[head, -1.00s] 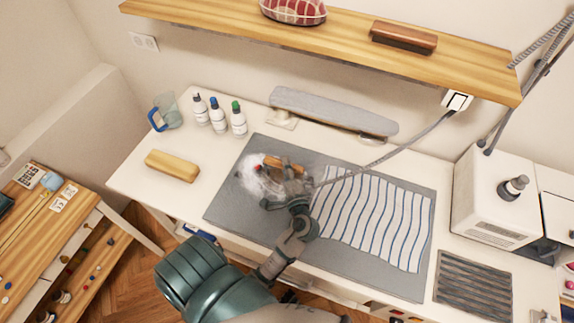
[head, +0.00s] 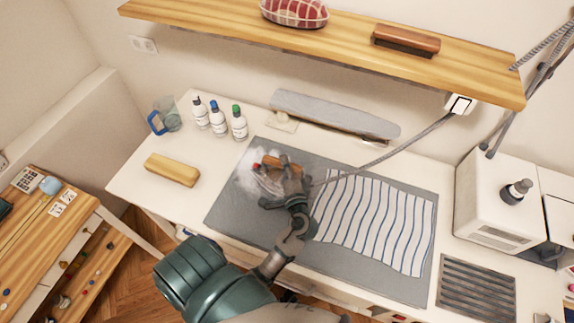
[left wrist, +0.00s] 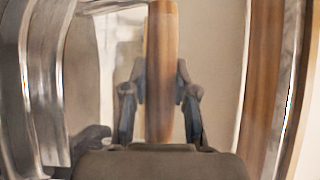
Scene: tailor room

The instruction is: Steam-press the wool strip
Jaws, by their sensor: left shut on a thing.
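My left gripper (head: 288,186) is shut on the wooden handle of the iron (head: 279,163), over the left half of the grey pressing mat (head: 235,212). In the left wrist view the brown handle (left wrist: 160,60) stands between the two fingers. White steam (head: 255,182) lies around the iron's left side and hides what is under it. I cannot make out a separate wool strip there. A white cloth with blue stripes (head: 372,222) lies on the mat's right half, right of the gripper. My right gripper is not in view.
A cord (head: 395,155) runs from the iron to the wall socket (head: 460,104). A narrow ironing board (head: 330,112), bottles (head: 218,117), a jug (head: 167,113) and a wooden block (head: 172,169) stand behind and left. A ribbed dark plate (head: 477,287) lies right. A shelf (head: 345,40) hangs above.

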